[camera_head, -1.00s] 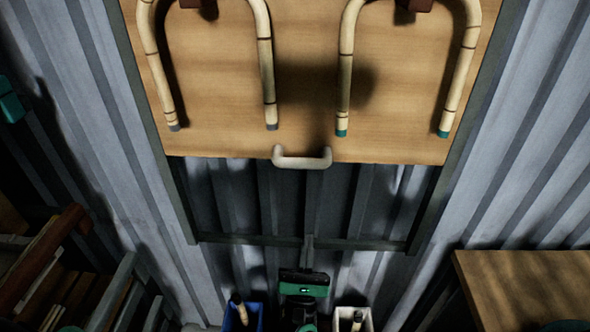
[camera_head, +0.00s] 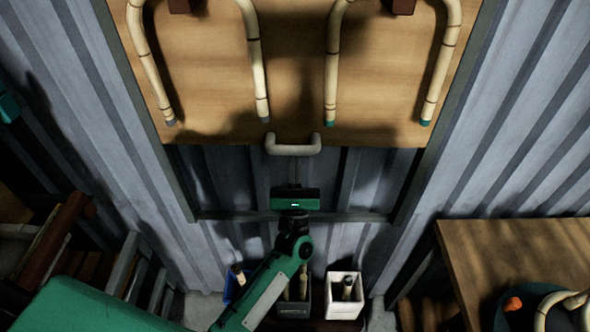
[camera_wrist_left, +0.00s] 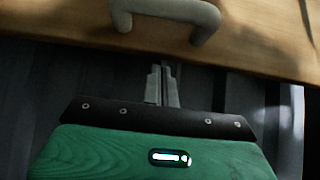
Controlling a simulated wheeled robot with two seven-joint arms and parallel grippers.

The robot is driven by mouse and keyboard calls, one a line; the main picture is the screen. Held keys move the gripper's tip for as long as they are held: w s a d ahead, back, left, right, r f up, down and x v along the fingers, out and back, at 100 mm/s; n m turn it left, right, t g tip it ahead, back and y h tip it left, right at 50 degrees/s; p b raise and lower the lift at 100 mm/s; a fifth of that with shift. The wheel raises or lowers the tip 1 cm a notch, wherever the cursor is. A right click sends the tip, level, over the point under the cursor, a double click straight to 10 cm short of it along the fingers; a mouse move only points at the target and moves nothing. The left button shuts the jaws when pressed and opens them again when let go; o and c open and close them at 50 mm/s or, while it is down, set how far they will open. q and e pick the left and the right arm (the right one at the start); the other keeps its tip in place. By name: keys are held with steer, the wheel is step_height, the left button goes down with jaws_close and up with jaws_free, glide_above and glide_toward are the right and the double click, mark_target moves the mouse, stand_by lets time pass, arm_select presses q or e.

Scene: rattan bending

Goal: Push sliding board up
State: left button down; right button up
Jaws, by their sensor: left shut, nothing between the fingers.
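The sliding board (camera_head: 285,80) is a wooden panel in a dark metal frame on the corrugated wall. Its pale handle (camera_head: 294,150) sits at the lower edge and also shows at the top of the left wrist view (camera_wrist_left: 165,10). Two bent rattan pieces, left (camera_head: 255,70) and right (camera_head: 333,70), are mounted on it. My left gripper (camera_head: 295,172) is shut and empty, pointing up just below the handle. In the left wrist view its fingertips (camera_wrist_left: 163,72) are together near the board's lower edge; contact with the handle cannot be told. My right gripper is not in view.
Below stand a white bin (camera_head: 344,296), a dark bin (camera_head: 293,305) and a blue bin (camera_head: 230,287) with rattan sticks. A wooden table (camera_head: 500,250) is at right and a rack (camera_head: 60,240) at left. The frame's bottom bar (camera_head: 365,216) crosses under the board.

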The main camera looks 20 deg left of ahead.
mark_target(295, 93)
arm_select(q)
steer(key=shift+r, duration=0.5)
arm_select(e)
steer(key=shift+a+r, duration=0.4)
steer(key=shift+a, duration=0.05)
